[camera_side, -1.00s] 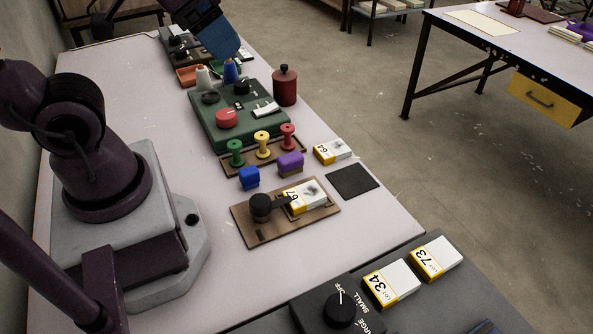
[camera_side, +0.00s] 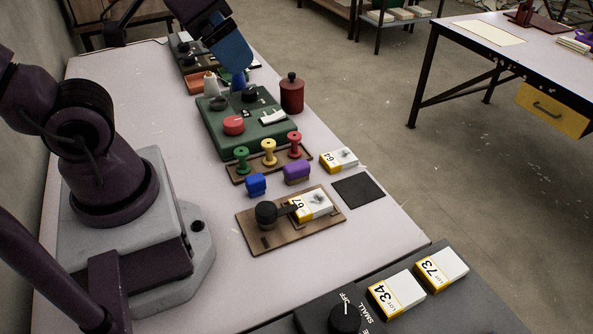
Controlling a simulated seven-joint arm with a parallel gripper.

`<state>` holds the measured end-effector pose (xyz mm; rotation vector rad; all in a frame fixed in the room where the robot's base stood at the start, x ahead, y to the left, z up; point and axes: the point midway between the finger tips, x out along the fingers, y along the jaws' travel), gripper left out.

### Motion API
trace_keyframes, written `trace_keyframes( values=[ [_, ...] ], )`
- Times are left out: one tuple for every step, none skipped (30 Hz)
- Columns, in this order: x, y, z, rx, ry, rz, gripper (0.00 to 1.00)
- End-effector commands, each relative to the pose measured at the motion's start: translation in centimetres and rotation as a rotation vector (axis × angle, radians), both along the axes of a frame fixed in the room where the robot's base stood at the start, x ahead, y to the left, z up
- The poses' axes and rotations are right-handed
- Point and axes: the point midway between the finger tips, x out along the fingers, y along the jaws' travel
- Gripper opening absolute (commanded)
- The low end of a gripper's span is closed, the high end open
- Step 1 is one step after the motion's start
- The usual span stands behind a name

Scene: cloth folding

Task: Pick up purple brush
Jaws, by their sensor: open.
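The purple brush (camera_side: 296,171) is a small block with a purple top and a paler underside. It lies on the pale table, just in front of the spool rack, to the right of a blue brush (camera_side: 256,184). My gripper (camera_side: 237,72), dark with a large blue end part, is at the top of the view, above the far end of the green device. It is well apart from the purple brush and nothing shows held in it. Its fingertips are hard to make out.
A rack (camera_side: 236,174) with green, yellow and red spools stands behind the brushes. A brown board (camera_side: 252,243) with a black knob and a white-yellow box lies in front. A green device (camera_side: 212,132), a red canister (camera_side: 292,96) and a black pad (camera_side: 358,191) are nearby.

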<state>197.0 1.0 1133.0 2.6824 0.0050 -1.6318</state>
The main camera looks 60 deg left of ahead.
Motion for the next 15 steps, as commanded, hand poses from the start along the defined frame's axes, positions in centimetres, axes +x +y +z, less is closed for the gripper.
trace_keyframes(
  values=[
    [0.2, 0.1, -0.7, -0.001, 0.033, 0.005, 0.92],
    [0.3, 0.2, -1.1, -0.003, 0.056, 0.009, 0.92],
    [0.6, 0.3, -1.8, -0.005, 0.093, 0.016, 0.92],
    [0.9, 0.5, -2.3, -0.008, 0.125, 0.022, 0.92],
    [1.3, 0.6, -2.9, -0.013, 0.158, 0.030, 0.92],
    [1.9, 0.8, -3.8, -0.021, 0.203, 0.045, 0.92],
    [2.4, 1.0, -4.4, -0.030, 0.234, 0.064, 0.92],
    [2.9, 1.2, -5.1, -0.042, 0.265, 0.089, 0.92],
    [3.6, 1.5, -6.1, -0.058, 0.302, 0.134, 0.92],
    [4.1, 1.7, -6.8, -0.072, 0.328, 0.171, 0.92],
    [4.7, 2.0, -7.6, -0.085, 0.354, 0.212, 0.92],
    [5.4, 2.3, -8.6, -0.105, 0.384, 0.273, 0.92],
    [5.9, 2.6, -9.5, -0.117, 0.408, 0.322, 0.92],
    [6.4, 2.8, -10.4, -0.130, 0.427, 0.374, 0.92],
    [7.1, 3.2, -11.6, -0.146, 0.453, 0.448, 0.92]
  ],
)
